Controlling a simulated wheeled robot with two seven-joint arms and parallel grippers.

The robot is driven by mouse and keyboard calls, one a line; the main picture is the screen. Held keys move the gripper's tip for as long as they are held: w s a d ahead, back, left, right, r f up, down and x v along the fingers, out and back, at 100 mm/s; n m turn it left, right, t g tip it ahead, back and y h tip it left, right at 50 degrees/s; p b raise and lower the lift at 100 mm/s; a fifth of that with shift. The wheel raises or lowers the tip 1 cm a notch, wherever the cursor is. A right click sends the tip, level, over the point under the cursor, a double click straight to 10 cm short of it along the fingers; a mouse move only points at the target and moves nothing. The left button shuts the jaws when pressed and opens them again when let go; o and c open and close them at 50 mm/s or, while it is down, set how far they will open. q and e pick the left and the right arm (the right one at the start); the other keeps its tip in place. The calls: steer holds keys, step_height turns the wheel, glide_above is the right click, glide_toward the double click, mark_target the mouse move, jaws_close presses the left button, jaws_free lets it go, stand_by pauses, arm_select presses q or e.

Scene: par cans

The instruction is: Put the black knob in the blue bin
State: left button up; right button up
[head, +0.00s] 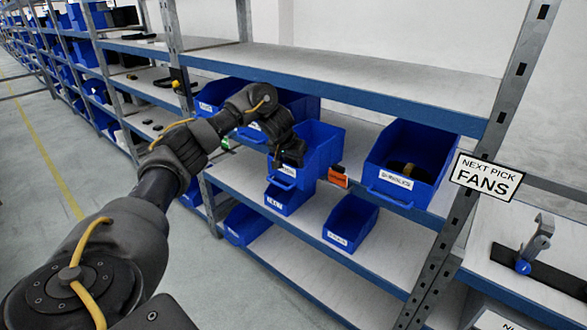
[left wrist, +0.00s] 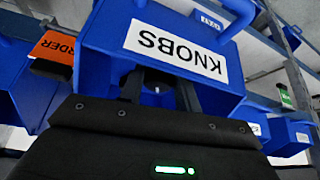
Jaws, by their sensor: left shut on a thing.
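My left gripper (head: 291,155) is at the front of a blue bin (head: 322,147) on the middle shelf. In the left wrist view, the same bin (left wrist: 105,22) shows upside down with a KNOBS label, close behind the fingers. The fingers (left wrist: 158,88) are shut on a small dark thing, which looks like the black knob (left wrist: 156,86). It is mostly hidden, and in the head view the gripper covers it. I cannot tell whether it touches the bin. My right gripper is not in view.
Another blue bin (head: 412,160) with a dark and yellow thing inside stands to the right. An orange tag (head: 338,178) is beside the KNOBS bin. Lower blue bins (head: 350,222) stand below. The upper shelf (head: 350,75) overhangs; a rack post (head: 480,175) stands at right.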

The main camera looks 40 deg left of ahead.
arm_select(q)
steer(key=shift+f, duration=0.65)
steer(key=shift+a+f, duration=0.1)
steer(key=shift+f, duration=0.4)
steer(key=shift+p, duration=0.3)
steer(key=o, duration=0.7)
steer(key=shift+f, duration=0.1)
steer(key=shift+s+r, duration=0.1)
steer(key=shift+r, duration=0.35)
steer(key=p+v, duration=0.3)
steer(key=v, duration=0.8)
steer(key=shift+s+r, duration=0.15)
